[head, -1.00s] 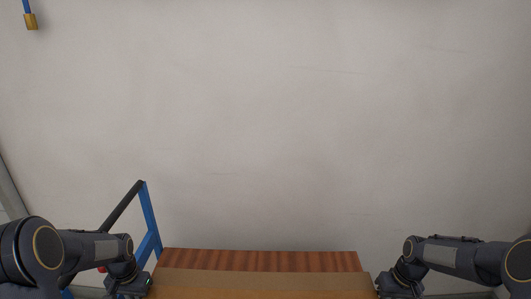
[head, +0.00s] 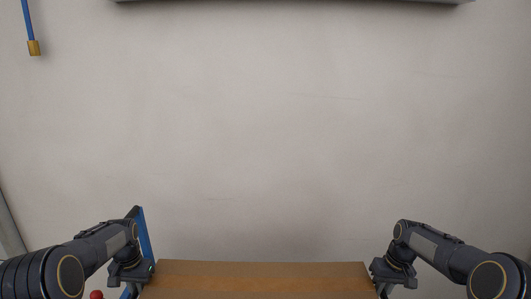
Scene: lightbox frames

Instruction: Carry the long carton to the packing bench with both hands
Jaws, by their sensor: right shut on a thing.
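The long brown carton (head: 262,281) lies across the bottom middle of the head view, and its near part is cut off by the frame edge. My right gripper (head: 388,284) is at the carton's right end, shut on it. My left gripper (head: 138,281) is at the carton's left end; its fingertips are hidden or too small to show whether they grip. The carton looks roughly level between the two. No packing bench surface can be made out now.
A plain pale wall (head: 265,130) fills the view ahead. A blue post (head: 145,238) stands just behind my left gripper, with a small red thing (head: 96,295) below. A blue hose with a brass end (head: 34,47) hangs at upper left. A dark-edged fixture (head: 295,2) crosses the top.

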